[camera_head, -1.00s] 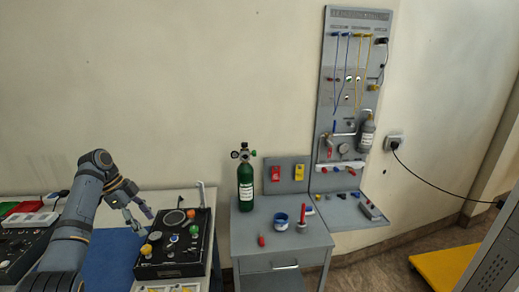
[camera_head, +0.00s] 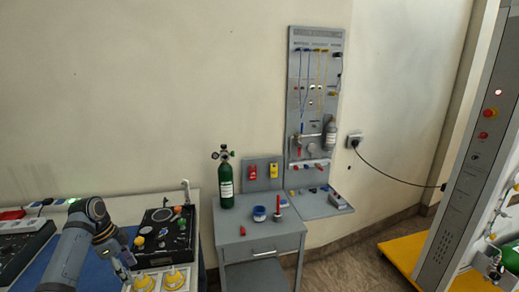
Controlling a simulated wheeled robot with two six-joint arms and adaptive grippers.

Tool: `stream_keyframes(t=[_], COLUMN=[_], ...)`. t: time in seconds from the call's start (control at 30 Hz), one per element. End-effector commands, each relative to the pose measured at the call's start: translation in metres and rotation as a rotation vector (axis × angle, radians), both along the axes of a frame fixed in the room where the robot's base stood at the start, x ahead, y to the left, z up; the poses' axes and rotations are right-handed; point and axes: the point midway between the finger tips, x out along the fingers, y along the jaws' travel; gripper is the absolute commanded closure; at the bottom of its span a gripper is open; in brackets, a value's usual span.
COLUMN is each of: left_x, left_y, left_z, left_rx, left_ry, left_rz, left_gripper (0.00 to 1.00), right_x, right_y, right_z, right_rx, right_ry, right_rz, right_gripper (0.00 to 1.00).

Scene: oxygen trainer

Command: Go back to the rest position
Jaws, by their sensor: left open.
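My left arm comes in from the lower left. My left gripper (camera_head: 128,274) is open and points down in front of the black control panel (camera_head: 172,222), beside yellow round knobs (camera_head: 160,281). Nothing shows between its fingers. Whether it touches the panel or the knobs, I cannot tell. My right gripper is not in view.
A tall grey wall panel (camera_head: 303,108) is behind. A grey rack (camera_head: 466,165) on a yellow base (camera_head: 405,252) stands at right. Floor between is clear.

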Motion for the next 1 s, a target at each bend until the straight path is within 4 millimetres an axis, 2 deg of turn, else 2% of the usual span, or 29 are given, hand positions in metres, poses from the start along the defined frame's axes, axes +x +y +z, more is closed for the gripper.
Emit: stream_keyframes(t=[0.03,0.17,0.27,0.33,0.43,0.57,0.7,1.0], left_x=[-0.006,-0.026,-0.050,-0.075,-0.117,-0.160,-0.195,-0.249], left_y=[-0.008,-0.030,-0.052,-0.072,-0.100,-0.122,-0.136,-0.147], left_z=[-0.015,-0.054,-0.086,-0.109,-0.132,-0.141,-0.137,-0.115], left_rx=[0.020,0.081,0.123,0.147,0.161,0.150,0.129,0.075], left_ry=[0.011,0.024,0.021,0.010,-0.021,-0.059,-0.089,-0.139], left_rz=[0.020,0.111,0.204,0.289,0.441,0.612,0.759,1.021], left_gripper=[0.43,0.43,0.43,0.43,0.43,0.43,0.43,0.43], right_x=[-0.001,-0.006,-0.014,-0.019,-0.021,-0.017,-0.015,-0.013], right_y=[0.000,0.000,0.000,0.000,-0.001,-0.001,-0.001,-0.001], right_z=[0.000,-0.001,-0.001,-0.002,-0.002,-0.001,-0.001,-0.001], right_rx=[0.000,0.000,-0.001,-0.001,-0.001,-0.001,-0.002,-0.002], right_ry=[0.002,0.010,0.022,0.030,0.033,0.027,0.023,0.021], right_rz=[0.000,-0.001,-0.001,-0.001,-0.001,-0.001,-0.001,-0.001], right_gripper=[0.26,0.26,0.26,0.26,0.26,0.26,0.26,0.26])
